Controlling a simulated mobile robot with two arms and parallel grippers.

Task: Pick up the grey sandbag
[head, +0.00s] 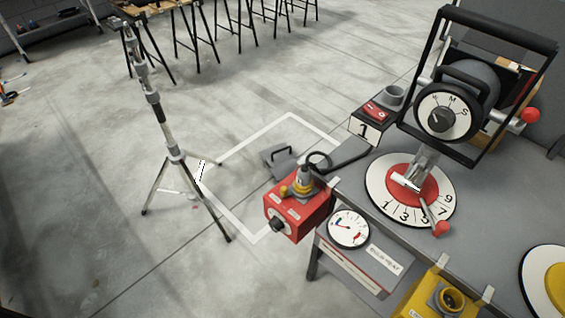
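A small grey bag-like object with a dark carry handle, which looks like the grey sandbag (284,163), lies on the concrete floor. It is inside a white taped outline (238,152), just behind and left of a red box. Its surface is small in the view, so its exact shape is hard to tell. Neither of my grippers shows in the head view.
A light stand (175,156) with spread legs stands left of the outline. The red box (298,214) sits at the grey bench's left corner. The bench carries a numbered dial (380,188) and a framed lamp-like device (462,95). Open floor lies left and front.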

